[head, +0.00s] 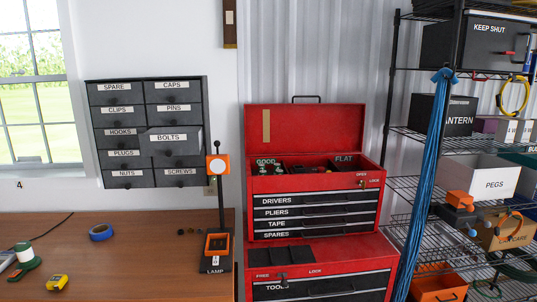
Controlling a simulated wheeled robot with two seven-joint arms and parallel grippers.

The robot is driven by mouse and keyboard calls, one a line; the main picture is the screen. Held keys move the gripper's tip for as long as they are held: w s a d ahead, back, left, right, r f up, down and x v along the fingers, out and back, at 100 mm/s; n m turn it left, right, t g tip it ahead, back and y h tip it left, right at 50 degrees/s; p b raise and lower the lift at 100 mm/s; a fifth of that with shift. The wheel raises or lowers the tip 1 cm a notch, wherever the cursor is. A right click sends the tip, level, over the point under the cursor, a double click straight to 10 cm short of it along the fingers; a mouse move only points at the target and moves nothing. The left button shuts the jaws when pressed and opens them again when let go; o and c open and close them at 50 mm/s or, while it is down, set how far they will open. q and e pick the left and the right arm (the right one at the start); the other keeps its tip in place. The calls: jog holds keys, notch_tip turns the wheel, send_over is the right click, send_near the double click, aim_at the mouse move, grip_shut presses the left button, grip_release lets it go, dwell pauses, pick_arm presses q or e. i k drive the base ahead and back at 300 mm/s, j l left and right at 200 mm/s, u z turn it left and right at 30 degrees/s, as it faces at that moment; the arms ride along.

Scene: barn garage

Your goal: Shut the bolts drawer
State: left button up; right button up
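A dark grey wall cabinet (91,130) of small labelled drawers hangs on the white wall, left of centre in the head view. Its bolts drawer (171,149), labelled BOLTS, is in the right column and stands out from the cabinet front. It looks larger than its neighbours and hides the drawer front below it. The pins drawer (175,115) above it and the hooks drawer (120,140) to its left sit flush. Neither of my grippers shows in the head view.
A lamp (219,166) with an orange head stands on the brown workbench (130,255), right of the cabinet. Blue tape (101,232) and a yellow tape measure (57,283) lie on the bench. A red tool chest (310,185) and wire shelves (400,183) stand to the right.

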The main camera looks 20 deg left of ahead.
aim_at(169, 144)
jog(key=u, duration=1.35)
